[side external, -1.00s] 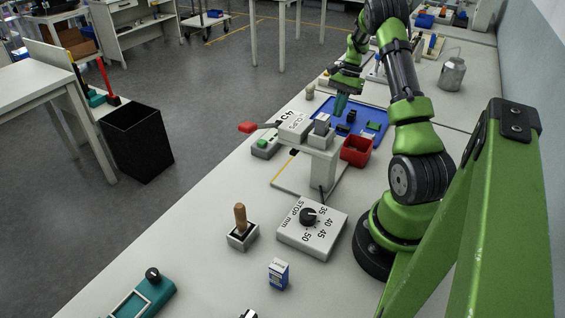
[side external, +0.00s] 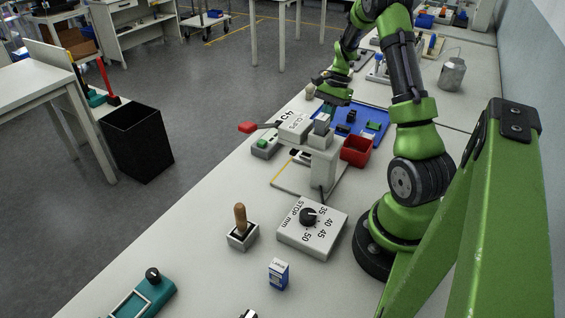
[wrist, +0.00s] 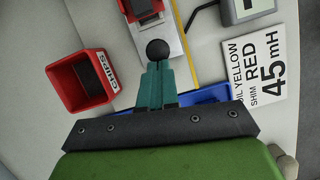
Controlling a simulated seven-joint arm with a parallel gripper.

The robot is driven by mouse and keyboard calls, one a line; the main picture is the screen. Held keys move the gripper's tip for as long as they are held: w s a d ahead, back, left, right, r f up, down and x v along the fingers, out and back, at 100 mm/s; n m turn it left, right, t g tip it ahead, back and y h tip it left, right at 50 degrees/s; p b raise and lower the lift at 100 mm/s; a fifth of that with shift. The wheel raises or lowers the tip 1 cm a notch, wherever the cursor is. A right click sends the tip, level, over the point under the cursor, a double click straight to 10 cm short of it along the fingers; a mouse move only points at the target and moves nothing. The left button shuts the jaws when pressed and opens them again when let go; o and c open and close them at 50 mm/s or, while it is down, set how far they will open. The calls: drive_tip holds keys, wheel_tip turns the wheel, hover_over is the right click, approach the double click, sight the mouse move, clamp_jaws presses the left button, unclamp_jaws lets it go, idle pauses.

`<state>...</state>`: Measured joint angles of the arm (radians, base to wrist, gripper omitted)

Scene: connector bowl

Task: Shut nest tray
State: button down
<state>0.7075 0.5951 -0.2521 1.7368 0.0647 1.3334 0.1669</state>
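The nest tray shows in the wrist view as a pale slide (wrist: 172,28) with a round black knob (wrist: 158,50) at its near end. A dark part with red edges (wrist: 141,8) sits toward its far end, partly cut off. My gripper's teal fingers (wrist: 155,75) are together, with their tips right at the knob; I cannot tell whether they touch it. In the side view my gripper (side external: 327,108) points down behind the grey press (side external: 322,162). There the press hides the knob, and a bit of the tray (side external: 299,156) shows under the press head.
A blue tray (side external: 376,115) with parts lies behind the press. A red-tipped lever (side external: 249,128) sticks out left. A stop dial box (side external: 312,228) stands in front.

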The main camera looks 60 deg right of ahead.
drive_tip(key=a, duration=0.9)
drive_tip(key=shift+a+f, duration=0.1)
drive_tip(key=shift+s, duration=0.1)
